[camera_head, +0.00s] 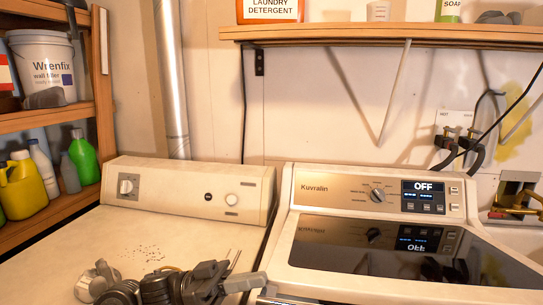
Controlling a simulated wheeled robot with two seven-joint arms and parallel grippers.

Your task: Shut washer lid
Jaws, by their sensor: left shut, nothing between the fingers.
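The washer (285,222) stands at the right, with a control panel marked Kuvralin and a display reading OFF. Its dark glass lid (345,255) lies down over the top and mirrors the panel. I see no gap along its back edge; its front edge is out of frame, so I cannot tell whether it is fully flush. My left gripper (245,281) is shut and empty at the bottom middle, near the washer's left front side. It is left of the lid, and I cannot tell whether it touches the washer. My right gripper is not in view.
A second white machine (70,245) with knobs stands at the left, under my left arm. A wooden shelf (420,36) with detergent runs above the washer. A wooden rack (50,118) with bottles and a bucket (42,65) is at far left. Hoses and taps (455,140) are at right.

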